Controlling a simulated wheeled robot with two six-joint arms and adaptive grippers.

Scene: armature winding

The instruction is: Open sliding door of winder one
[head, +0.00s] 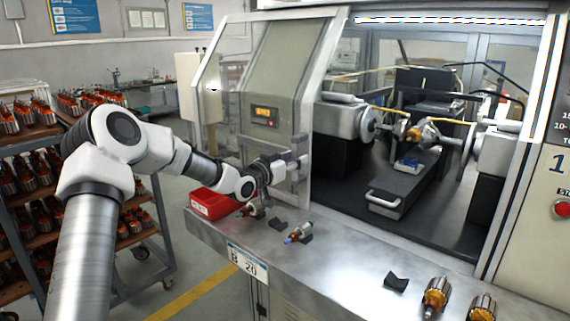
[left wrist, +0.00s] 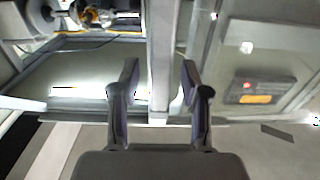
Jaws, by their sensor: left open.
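Winder one's sliding door (head: 323,90) is a clear panel in a pale frame, at the left of the machine front in the head view. The machine's interior to its right is exposed. My left gripper (head: 290,168) is at the lower part of the door's edge. In the left wrist view my left gripper (left wrist: 160,85) is open, with one finger on each side of a pale upright bar (left wrist: 162,45). I see gaps between the fingers and the bar. My right gripper is not in view.
A steel ledge (head: 340,262) runs along the front, bearing a red bin (head: 212,204), black holders and several armatures. A chuck (head: 369,124) and an armature (head: 424,133) show inside the winder. A rack of armatures (head: 30,235) stands left. A red button (head: 563,209) is at right.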

